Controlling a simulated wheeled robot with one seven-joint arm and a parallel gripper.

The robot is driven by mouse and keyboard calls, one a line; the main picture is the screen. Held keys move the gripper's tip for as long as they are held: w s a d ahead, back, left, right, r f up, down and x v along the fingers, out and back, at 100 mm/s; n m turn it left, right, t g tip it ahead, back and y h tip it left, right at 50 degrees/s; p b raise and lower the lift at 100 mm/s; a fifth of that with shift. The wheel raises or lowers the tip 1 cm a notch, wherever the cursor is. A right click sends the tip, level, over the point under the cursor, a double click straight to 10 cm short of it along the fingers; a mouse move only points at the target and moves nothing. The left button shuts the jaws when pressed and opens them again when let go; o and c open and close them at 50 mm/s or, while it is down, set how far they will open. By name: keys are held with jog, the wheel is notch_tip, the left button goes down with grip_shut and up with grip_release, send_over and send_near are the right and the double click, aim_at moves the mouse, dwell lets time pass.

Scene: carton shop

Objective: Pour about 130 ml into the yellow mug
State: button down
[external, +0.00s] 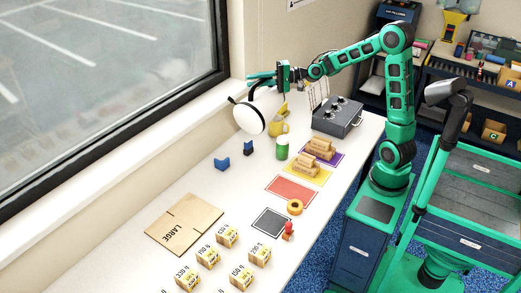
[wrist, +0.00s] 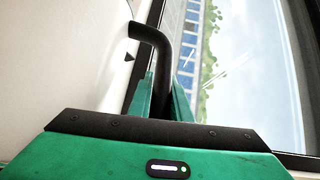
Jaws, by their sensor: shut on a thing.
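My gripper (external: 266,80) is shut on the black handle (wrist: 160,55) of a white kettle (external: 249,118). The kettle is held up above the far part of the table and looks tilted. In the wrist view its white body (wrist: 60,60) fills the left side, and its handle runs between my green fingers (wrist: 163,95). Whether liquid is flowing, and the level in the mug, cannot be seen.
A green cup (external: 282,149) stands close in front of the mug. A grey box with knobs (external: 338,117) stands to the right. Blue pieces (external: 222,163), a flat carton (external: 184,223), coloured mats (external: 292,188) and several small boxes (external: 227,236) lie nearer. The window (external: 100,80) borders the left side.

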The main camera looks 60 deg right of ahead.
jog(key=shift+a+r, duration=0.1)
jog(key=shift+a, duration=0.3)
dwell(0.3)
jog(key=shift+s+d+m+t+y+p, duration=0.1)
jog(key=shift+d+m+t+y+p, duration=0.25)
jog(key=shift+d+p, duration=0.2)
dwell(1.3)
jog(key=a+r, duration=0.1)
jog(key=a, duration=0.1)
jog(key=a+r+n+g+h, duration=0.1)
jog(key=a, duration=0.1)
jog(key=a+r+n+g, duration=0.1)
jog(key=a, duration=0.2)
jog(key=shift+n+h, duration=0.25)
jog(key=shift+h, duration=0.1)
jog(key=shift+a+r+n+h, duration=0.15)
jog(key=shift+a+n+h, duration=0.15)
jog(key=shift+a+h, duration=0.35)
jog(key=shift+a, duration=0.1)
dwell(0.5)
